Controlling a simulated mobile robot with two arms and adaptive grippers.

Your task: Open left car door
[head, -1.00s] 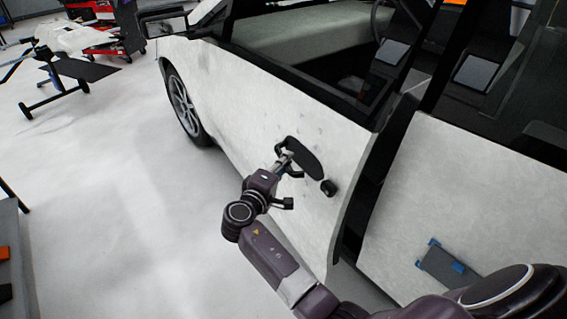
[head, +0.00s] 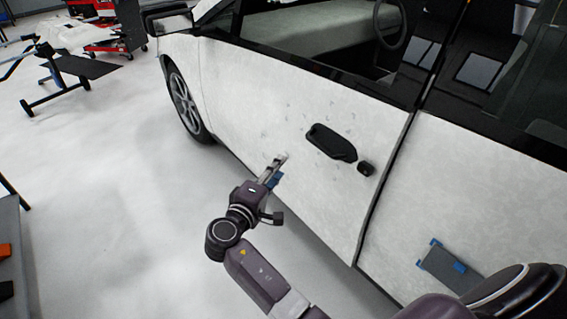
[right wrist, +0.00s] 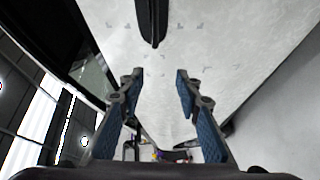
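The left car door (head: 270,110) is pale and mottled. Its rear edge lies along the panel behind it with only a thin dark seam, so it looks closed or nearly so. The black door handle (head: 332,142) is near that edge, with a small black knob (head: 366,168) beside it. My right gripper (head: 276,168) is in front of the door, to the lower left of the handle and apart from it. In the right wrist view its fingers (right wrist: 160,75) are spread and empty, with the handle (right wrist: 153,22) beyond their tips. My left gripper is not in view.
A flat grey piece with blue corners (head: 450,266) shows in front of the rear panel (head: 455,190). A side mirror (head: 167,20) sticks out at the front. A dark stand (head: 70,72) is at the upper left. Open floor (head: 115,190) lies left of the car.

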